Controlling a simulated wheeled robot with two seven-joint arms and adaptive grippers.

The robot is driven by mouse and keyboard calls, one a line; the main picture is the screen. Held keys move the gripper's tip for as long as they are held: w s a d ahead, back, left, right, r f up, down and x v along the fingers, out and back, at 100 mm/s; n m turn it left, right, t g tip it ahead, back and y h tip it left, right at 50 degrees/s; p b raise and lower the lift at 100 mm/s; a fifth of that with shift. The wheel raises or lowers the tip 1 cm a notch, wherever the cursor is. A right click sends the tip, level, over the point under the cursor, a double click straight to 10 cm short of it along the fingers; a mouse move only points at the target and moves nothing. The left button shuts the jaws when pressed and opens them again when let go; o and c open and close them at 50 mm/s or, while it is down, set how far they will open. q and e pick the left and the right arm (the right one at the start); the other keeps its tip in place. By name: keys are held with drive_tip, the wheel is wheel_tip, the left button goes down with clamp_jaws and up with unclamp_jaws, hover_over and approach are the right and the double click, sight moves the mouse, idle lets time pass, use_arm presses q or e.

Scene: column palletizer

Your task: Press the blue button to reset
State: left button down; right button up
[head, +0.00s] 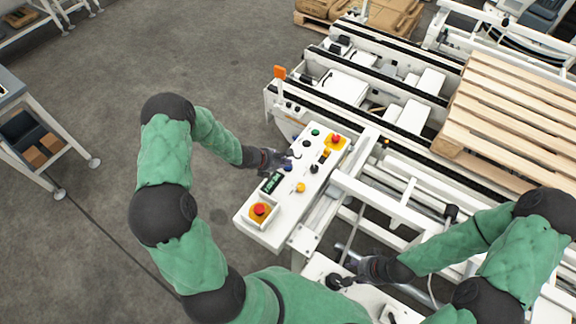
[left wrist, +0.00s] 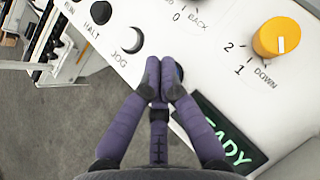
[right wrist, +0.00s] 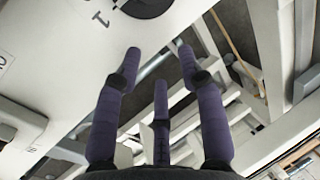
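The blue button (head: 288,167) is on the white control panel (head: 265,230), just below my left gripper (head: 287,157) in the head view. In the left wrist view the blue button (left wrist: 179,72) shows only as a sliver behind the right-hand fingertip, close to the JOG knob and the lit READY display. My left gripper (left wrist: 162,78) is shut and empty, its fingertips together over the button. Whether they touch it cannot be told. My right gripper (right wrist: 160,52) is open and empty, over the machine frame near a dark knob (right wrist: 147,4).
The panel also carries a yellow knob (head: 300,187), a green button (head: 315,132), black knobs and two red emergency stops (head: 260,209) (head: 335,139) on yellow bases. White rails and a wooden pallet (head: 515,110) lie right. Open floor is at left.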

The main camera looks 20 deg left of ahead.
sight(286, 168)
use_arm(q)
drive_tip(key=shift+r+p, duration=1.8)
drive_tip(key=shift+r, duration=0.7)
drive_tip(key=shift+f, duration=0.1)
